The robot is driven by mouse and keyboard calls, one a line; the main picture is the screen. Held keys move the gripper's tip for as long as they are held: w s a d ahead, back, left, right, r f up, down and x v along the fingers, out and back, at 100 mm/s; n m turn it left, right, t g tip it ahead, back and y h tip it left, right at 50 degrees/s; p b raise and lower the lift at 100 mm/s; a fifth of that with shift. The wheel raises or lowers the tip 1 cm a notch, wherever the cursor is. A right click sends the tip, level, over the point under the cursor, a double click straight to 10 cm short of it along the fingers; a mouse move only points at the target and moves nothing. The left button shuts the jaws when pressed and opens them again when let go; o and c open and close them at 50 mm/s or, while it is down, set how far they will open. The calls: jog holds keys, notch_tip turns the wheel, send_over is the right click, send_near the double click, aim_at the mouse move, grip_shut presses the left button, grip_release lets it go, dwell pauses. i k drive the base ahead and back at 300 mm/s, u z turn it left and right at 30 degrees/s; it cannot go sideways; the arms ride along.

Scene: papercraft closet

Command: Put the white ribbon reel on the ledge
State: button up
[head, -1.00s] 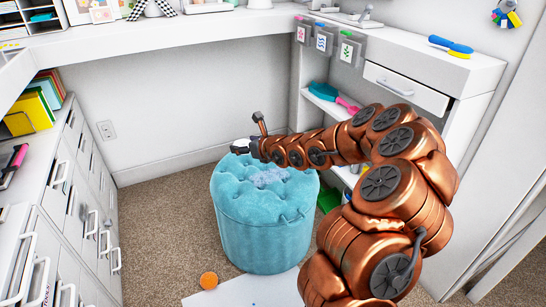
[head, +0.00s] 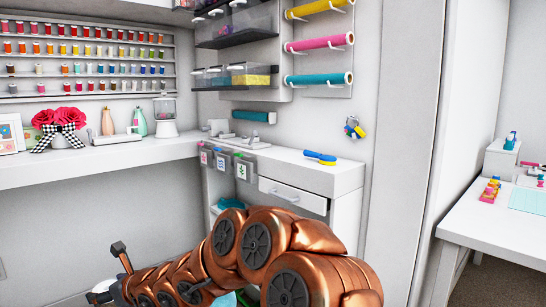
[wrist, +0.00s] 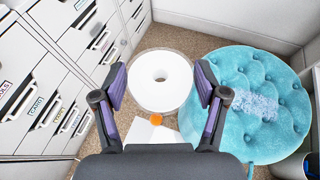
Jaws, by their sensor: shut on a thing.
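The white ribbon reel (wrist: 145,93) is a wide white disc with a small dark centre hole. In the wrist view it sits between the two purple-padded fingers of my gripper (wrist: 160,88), which is shut on it. In the head view, my gripper (head: 116,290) is at the lower left edge, with part of the white reel (head: 101,287) showing beside it. The reel is held above the floor, left of the blue tufted stool (wrist: 255,100). Which surface is the ledge I cannot tell; a long white worktop (head: 110,158) and a white cabinet top (head: 305,166) show.
The worktop carries roses (head: 60,120), bottles and a small machine. A blue-and-yellow tool (head: 320,157) lies on the cabinet top, above a partly open drawer (head: 292,196). Wall shelves hold bins. White drawers (wrist: 60,70) stand left in the wrist view. An orange ball (wrist: 156,119) is below.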

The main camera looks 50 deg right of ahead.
aim_at(278, 151)
jog(key=k, duration=1)
jog(key=z, duration=0.75)
jog(key=i, duration=1.5)
jog(key=u, duration=0.6)
